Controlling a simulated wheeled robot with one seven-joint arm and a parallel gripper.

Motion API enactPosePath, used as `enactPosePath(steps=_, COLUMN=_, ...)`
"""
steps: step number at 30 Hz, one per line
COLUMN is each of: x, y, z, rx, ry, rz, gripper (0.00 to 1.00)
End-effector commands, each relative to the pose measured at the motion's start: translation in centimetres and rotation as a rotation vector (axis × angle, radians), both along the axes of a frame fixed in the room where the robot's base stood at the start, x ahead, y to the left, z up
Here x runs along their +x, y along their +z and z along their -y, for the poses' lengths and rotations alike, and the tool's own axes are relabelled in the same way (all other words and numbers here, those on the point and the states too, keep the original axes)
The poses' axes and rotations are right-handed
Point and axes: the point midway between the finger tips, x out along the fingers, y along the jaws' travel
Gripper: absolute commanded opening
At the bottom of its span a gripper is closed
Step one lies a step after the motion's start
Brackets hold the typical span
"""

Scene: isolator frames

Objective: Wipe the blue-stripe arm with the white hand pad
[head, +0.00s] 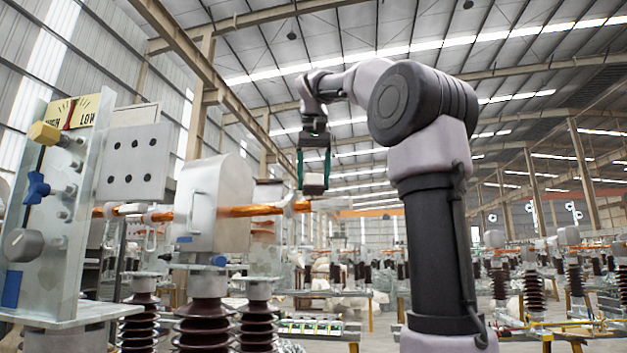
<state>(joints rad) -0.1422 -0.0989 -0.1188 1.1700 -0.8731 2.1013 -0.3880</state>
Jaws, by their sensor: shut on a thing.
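My gripper (313,178) hangs down at the upper middle, its two dark green-edged fingers shut on a small white block, the white hand pad (313,186). The pad is just above and right of the pale end of a copper-coloured arm (252,210). Whether they touch cannot be told. This arm runs left through a grey metal housing (205,205). Small blue marks show at the housing's lower left and under it. No clear blue stripe can be made out on the copper arm.
A tall panel (48,200) with yellow, blue and grey knobs and a dial stands at left. Brown ribbed insulators (207,320) stand below the housing. More insulator rows fill the hall behind. The space right of the pad, up to my arm, looks open.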

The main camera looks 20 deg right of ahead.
Motion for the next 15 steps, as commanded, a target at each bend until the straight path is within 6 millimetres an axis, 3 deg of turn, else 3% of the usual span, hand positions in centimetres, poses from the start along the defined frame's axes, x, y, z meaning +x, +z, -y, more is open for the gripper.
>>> enactPosePath(steps=15, x=-0.02, y=-0.85, z=0.03, rx=-0.001, ry=0.001, rz=0.000, gripper=0.02)
